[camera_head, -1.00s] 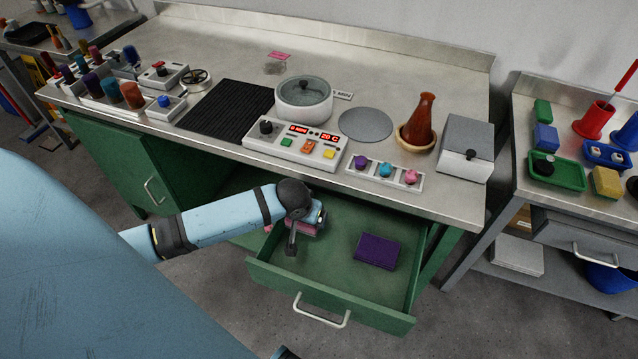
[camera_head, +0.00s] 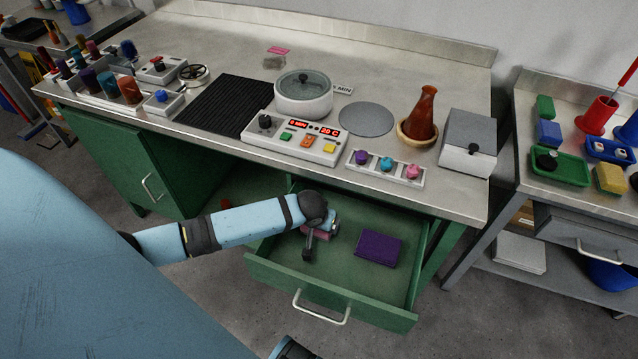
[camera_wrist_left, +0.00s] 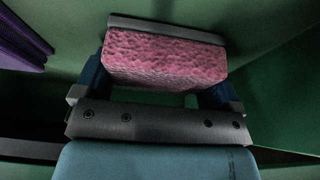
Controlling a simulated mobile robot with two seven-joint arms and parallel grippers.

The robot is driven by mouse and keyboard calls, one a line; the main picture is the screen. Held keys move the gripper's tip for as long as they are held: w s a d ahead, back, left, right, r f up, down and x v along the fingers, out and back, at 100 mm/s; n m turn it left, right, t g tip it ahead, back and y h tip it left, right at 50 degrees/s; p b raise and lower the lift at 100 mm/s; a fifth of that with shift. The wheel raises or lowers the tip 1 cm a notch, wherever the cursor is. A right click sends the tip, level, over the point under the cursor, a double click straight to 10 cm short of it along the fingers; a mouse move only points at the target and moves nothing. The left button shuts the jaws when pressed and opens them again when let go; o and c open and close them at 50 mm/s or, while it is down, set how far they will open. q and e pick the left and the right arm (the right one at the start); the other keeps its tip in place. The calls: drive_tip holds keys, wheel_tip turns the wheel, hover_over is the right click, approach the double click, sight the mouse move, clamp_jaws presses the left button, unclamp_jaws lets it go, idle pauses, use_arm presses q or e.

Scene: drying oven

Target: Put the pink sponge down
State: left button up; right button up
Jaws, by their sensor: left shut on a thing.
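My left gripper (camera_head: 322,238) is inside the open green drawer (camera_head: 335,291), toward its left side. It is shut on the pink sponge (camera_wrist_left: 163,55), which fills the space between the blue fingers in the left wrist view. The sponge has a rough pink face and a grey layer along its far edge. In the head view my wrist mostly hides it. I cannot tell whether it touches the drawer floor.
The drawer's front wall and handle (camera_head: 321,310) stick out from the green bench. Above the drawer are a control panel (camera_head: 291,140), a lidded pot (camera_head: 303,95) and a three-button strip (camera_head: 385,168). Free drawer floor lies in front of the purple sponge.

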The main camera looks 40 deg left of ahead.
use_arm(q)
drive_tip(key=shift+f, duration=0.1)
use_arm(e)
drive_tip(key=shift+s+d+f, duration=0.1)
drive_tip(key=shift+d+f, duration=0.05)
use_arm(q)
drive_tip(key=o, duration=0.5)
drive_tip(key=shift+o, duration=0.2)
use_arm(e)
drive_tip(key=shift+w, duration=0.2)
use_arm(q)
drive_tip(key=shift+s+r, duration=0.1)
drive_tip(key=shift+r, duration=0.35)
drive_tip(key=p+v, duration=0.2)
drive_tip(key=v, duration=0.9)
use_arm(e)
drive_tip(key=shift+s+d+r, duration=0.15)
drive_tip(key=shift+s+r, duration=0.1)
drive_tip(key=shift+r, duration=0.35)
use_arm(q)
drive_tip(key=shift+s+r, duration=0.15)
use_arm(e)
drive_tip(key=shift+w+r, duration=0.1)
drive_tip(key=shift+w, duration=0.05)
